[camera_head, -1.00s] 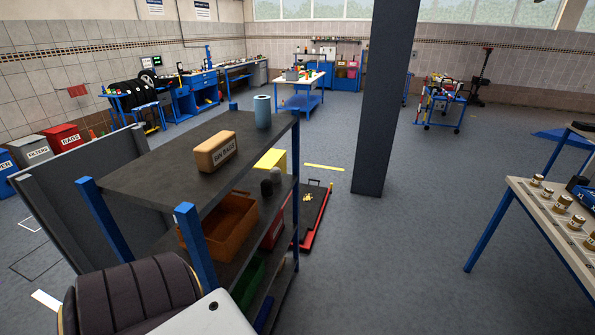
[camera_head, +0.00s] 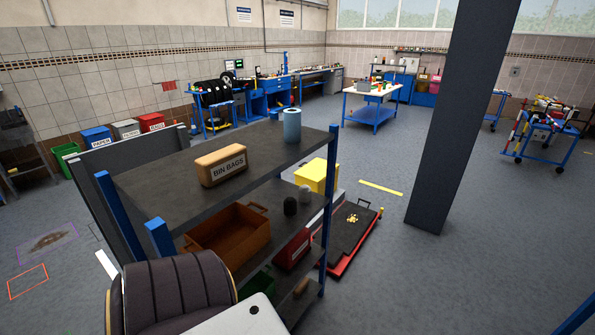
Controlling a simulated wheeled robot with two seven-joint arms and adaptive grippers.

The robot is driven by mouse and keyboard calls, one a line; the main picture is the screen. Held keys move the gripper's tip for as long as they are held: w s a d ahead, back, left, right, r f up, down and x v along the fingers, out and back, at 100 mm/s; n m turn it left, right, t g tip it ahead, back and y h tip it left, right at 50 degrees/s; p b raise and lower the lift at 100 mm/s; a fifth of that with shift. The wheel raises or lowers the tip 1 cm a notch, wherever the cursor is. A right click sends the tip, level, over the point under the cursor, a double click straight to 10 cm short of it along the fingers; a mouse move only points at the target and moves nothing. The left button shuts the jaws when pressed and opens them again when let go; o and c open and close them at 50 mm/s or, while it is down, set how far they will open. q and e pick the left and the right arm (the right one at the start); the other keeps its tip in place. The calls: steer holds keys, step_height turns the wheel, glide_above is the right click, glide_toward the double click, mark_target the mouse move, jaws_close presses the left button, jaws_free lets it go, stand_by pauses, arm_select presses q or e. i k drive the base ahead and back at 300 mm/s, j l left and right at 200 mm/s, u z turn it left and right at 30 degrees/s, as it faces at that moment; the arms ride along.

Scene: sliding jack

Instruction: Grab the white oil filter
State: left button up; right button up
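A small pale grey-white rounded object (camera_head: 305,194) stands on the middle level of the shelf unit, beside a similar dark one (camera_head: 290,206). It may be the white oil filter, but it is too small to tell for sure. A blue roll (camera_head: 292,125) stands upright on the shelf's top board (camera_head: 255,148). Neither of my grippers is in view.
An orange-brown crate (camera_head: 232,240) and a red box (camera_head: 293,250) sit lower. A dark pillar (camera_head: 455,130) stands to the right. Open floor (camera_head: 440,285) lies right of the shelf.

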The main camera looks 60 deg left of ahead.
mark_target(304, 191)
steer(key=i+j+u, duration=0.1)
steer(key=i+u, duration=0.75)
steer(key=i+l+u, duration=0.2)
steer(key=u, duration=0.25)
steer(key=i+l+u, duration=0.7)
steer(key=u, duration=0.15)
steer(key=i+l+u, duration=0.2)
steer(key=l+u, duration=0.2)
steer(key=l, duration=0.15)
steer(key=i+l+u, duration=0.1)
steer(key=l+u, duration=0.25)
steer(key=l, duration=0.4)
steer(key=l+u, duration=0.3)
steer(key=l, duration=0.45)
